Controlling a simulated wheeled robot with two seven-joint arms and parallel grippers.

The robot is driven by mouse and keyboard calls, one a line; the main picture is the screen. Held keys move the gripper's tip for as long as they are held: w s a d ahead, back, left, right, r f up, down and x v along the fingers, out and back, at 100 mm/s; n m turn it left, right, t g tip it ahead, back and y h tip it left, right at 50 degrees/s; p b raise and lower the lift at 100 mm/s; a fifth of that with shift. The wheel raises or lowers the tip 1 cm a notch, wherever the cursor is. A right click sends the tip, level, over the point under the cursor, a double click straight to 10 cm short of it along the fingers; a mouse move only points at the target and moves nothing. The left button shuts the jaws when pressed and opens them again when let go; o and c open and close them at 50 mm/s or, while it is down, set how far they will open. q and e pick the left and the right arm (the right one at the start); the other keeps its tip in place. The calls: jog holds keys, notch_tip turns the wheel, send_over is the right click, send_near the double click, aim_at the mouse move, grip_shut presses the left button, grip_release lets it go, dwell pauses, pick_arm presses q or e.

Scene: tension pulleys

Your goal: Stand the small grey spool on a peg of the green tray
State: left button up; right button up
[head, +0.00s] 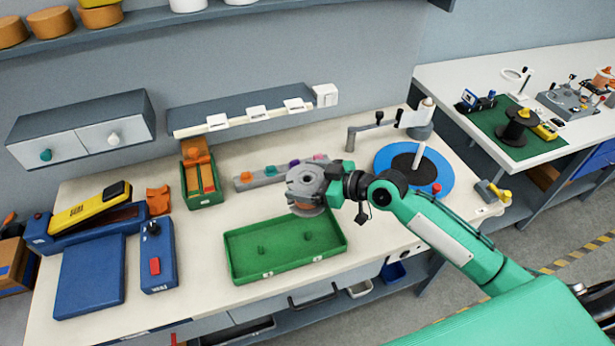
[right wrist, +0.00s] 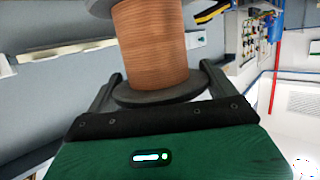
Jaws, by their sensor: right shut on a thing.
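My right gripper (head: 324,184) is shut on the small grey spool (head: 303,178), which has grey flanges and a copper-coloured winding. The spool is held above the back right part of the green tray (head: 232,262). In the right wrist view the spool (right wrist: 150,45) sits between the two fingers of the gripper (right wrist: 157,80), near its flange. The tray lies flat on the bench with short green pegs (head: 261,250) standing on its floor; another peg (head: 307,236) shows below the spool. My left gripper is out of view.
Left of the tray lie a blue box with a red button (head: 156,255) and a blue plate (head: 90,275). Behind stand a green bin (head: 203,195) and a grey strip with coloured knobs (head: 262,180). A blue disc with a white post (head: 440,168) is at right.

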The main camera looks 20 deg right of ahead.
notch_tip(320, 180, down, 3)
jog(key=shift+s+d+f+b, duration=0.1)
jog(key=shift+f+b, duration=0.05)
jog(key=shift+b, duration=0.95)
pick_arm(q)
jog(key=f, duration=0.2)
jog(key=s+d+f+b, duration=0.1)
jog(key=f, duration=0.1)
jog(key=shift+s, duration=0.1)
pick_arm(e)
jog(key=shift+f, duration=0.9)
pick_arm(q)
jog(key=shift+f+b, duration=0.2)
jog(key=shift+b, duration=0.15)
pick_arm(e)
jog(key=shift+f, duration=0.2)
pick_arm(q)
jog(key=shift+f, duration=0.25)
jog(key=shift+b, duration=0.3)
